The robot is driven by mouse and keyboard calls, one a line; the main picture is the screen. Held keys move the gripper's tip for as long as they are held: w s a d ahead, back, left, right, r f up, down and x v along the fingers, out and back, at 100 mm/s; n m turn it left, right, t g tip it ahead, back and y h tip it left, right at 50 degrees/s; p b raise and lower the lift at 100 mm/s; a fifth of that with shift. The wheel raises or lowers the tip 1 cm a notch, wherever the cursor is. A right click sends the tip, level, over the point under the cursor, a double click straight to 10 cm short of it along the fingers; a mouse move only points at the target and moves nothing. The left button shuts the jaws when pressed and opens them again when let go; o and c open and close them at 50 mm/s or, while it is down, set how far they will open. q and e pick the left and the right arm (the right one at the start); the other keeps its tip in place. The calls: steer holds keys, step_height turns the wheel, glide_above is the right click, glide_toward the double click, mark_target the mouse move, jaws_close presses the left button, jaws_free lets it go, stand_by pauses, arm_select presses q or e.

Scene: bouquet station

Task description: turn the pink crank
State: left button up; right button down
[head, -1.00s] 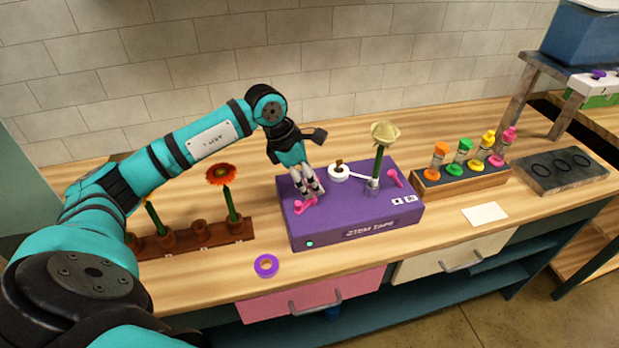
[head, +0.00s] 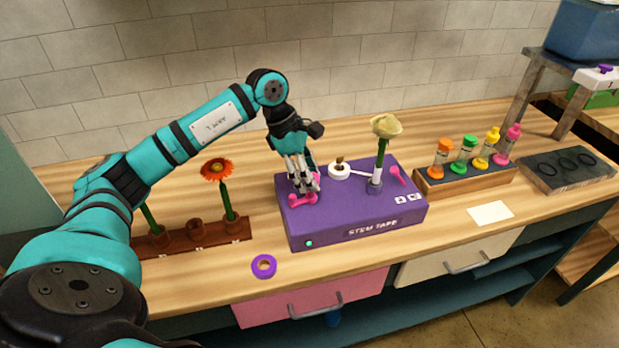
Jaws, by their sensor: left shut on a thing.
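The pink crank (head: 297,201) sits on the left part of the top of the purple stem tape machine (head: 345,214). My left gripper (head: 304,190) reaches down from above and is shut on the crank; its fingers hide part of it. A pale cream flower (head: 387,126) stands upright by its green stem in a grey holder on the machine. A white tape roll (head: 339,171) is on the machine top, with a white strip running toward the stem. A second pink part (head: 397,175) is at the machine's right side. My right gripper is not in view.
A purple tape ring (head: 263,266) lies in front of the machine. A brown rack (head: 195,240) with a red-orange flower (head: 217,168) stands left. A wooden rack (head: 465,180) of several coloured bottles and a white card (head: 491,213) are right.

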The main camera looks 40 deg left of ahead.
arm_select(q)
steer(key=o, duration=1.1)
steer(key=shift+o, duration=0.2)
steer(key=v, duration=1.2)
steer(key=shift+s, duration=0.1)
